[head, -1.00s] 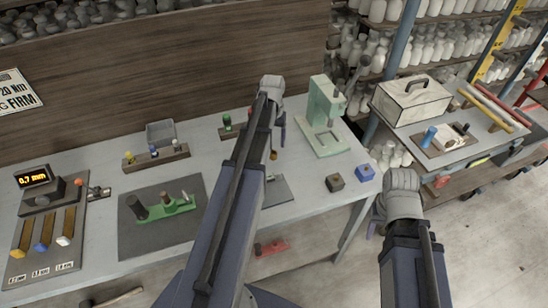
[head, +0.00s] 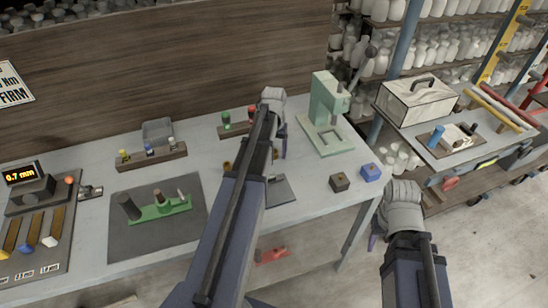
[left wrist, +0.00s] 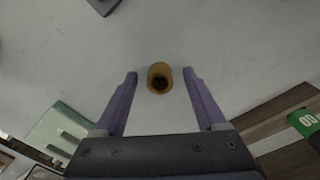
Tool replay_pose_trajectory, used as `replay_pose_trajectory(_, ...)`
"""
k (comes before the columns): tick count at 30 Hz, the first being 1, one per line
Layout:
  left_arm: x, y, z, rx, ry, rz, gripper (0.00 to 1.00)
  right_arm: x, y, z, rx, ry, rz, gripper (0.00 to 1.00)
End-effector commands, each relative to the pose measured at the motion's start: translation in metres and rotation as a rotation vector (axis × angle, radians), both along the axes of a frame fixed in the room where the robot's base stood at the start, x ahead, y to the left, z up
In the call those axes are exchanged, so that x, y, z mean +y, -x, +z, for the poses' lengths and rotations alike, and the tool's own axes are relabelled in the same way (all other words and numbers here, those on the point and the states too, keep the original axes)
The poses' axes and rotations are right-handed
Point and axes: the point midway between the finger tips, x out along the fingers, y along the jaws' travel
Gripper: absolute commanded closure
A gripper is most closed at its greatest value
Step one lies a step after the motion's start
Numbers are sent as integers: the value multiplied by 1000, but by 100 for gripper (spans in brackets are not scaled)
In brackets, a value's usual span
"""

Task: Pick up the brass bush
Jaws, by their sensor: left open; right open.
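The brass bush (left wrist: 160,78) stands on the pale bench in the left wrist view, a short hollow cylinder with a dark bore. My left gripper (left wrist: 160,73) is open, its purple fingers apart on either side of the bush in that view, with gaps to both. In the head view the left gripper (head: 280,147) is over the bench beside the green press, and my arm hides much of the spot below. My right gripper (head: 374,234) is off the bench's right end, away from the bush; its fingers are mostly hidden.
The green press (head: 325,118) stands right of the left gripper. A dark block (head: 339,182) and a blue block (head: 370,172) lie near the bench's right edge. A small brownish piece (head: 227,167) lies left of my arm. Racks and a dark mat (head: 125,235) lie further left.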

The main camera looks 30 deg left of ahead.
Motion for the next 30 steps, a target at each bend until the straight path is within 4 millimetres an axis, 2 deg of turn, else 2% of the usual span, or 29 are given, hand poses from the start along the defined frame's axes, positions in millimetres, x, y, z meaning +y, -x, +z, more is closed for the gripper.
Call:
replay_pose_trajectory(2,0,0,1,0,0,0,27,0,0,1,0,0,0,50)
replay_pose_trajectory(3,0,0,1,0,0,0,30,0,0,1,0,0,0,50)
replay_pose_trajectory(21,0,0,1,0,0,0,98,0,0,1,0,0,0,50)
replay_pose_trajectory(30,0,0,1,0,0,0,100,0,0,1,0,0,0,50)
